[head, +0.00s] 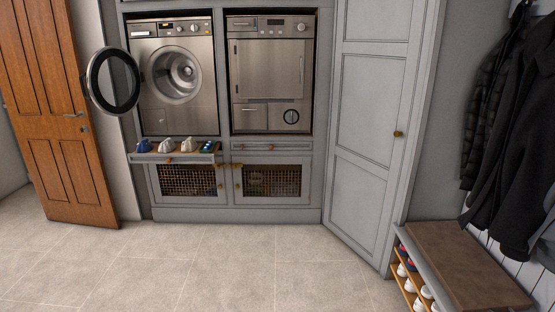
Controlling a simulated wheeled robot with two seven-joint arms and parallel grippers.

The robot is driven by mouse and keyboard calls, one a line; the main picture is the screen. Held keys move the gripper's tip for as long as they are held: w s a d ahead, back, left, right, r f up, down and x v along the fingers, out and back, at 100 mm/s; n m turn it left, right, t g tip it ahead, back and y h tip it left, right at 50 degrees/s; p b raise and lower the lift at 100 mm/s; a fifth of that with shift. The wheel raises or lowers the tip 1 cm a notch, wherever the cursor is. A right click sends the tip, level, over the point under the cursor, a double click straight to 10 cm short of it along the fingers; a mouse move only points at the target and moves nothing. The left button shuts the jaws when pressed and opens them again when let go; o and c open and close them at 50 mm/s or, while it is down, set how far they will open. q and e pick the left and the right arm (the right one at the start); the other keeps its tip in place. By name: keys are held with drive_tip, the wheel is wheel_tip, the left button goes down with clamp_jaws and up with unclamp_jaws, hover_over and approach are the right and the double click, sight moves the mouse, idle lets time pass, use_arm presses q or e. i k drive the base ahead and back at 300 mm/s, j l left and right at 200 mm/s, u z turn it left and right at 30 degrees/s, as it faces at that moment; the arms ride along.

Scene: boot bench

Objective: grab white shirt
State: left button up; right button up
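I cannot make out a white shirt in the head view. Small white items (167,145) sit on a pulled-out shelf (178,158) below the washing machine, but they look more like shoes than a shirt. The washing machine (177,78) has its round door (113,81) swung open to the left; its drum looks empty, though the inside is dim. Dark coats (515,130) hang on the right wall, and a pale strip of cloth may show at the right edge. Neither of my grippers is in view.
A second steel appliance (270,75) stands right of the washer, above mesh-fronted cabinets (188,181). A tall grey cabinet door (368,110) is to the right. A brown-topped bench (455,260) holds shoes at lower right. A wooden door (55,110) is at left. The tiled floor (200,265) is clear.

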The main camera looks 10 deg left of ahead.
sight(168, 146)
drive_tip(key=i+j+u, duration=0.1)
drive_tip(key=i+u, duration=0.2)
drive_tip(key=i, duration=0.2)
drive_tip(key=i+u, duration=0.25)
drive_tip(key=i, duration=0.2)
drive_tip(key=i+l+u, duration=0.15)
drive_tip(key=i+u, duration=0.15)
drive_tip(key=i, duration=0.2)
drive_tip(key=i+l+u, duration=0.3)
drive_tip(key=i, duration=0.2)
drive_tip(key=i+j+u, duration=0.1)
drive_tip(key=i, duration=0.4)
drive_tip(key=i+j+u, duration=0.1)
drive_tip(key=i+j, duration=0.15)
drive_tip(key=i, duration=0.3)
drive_tip(key=i+j+z, duration=0.3)
drive_tip(key=i+j, duration=0.15)
drive_tip(key=i+j+z, duration=0.3)
drive_tip(key=i+j, duration=0.15)
drive_tip(key=j, duration=0.15)
drive_tip(key=i+l+u, duration=0.2)
drive_tip(key=i+l, duration=0.3)
drive_tip(key=l, duration=0.1)
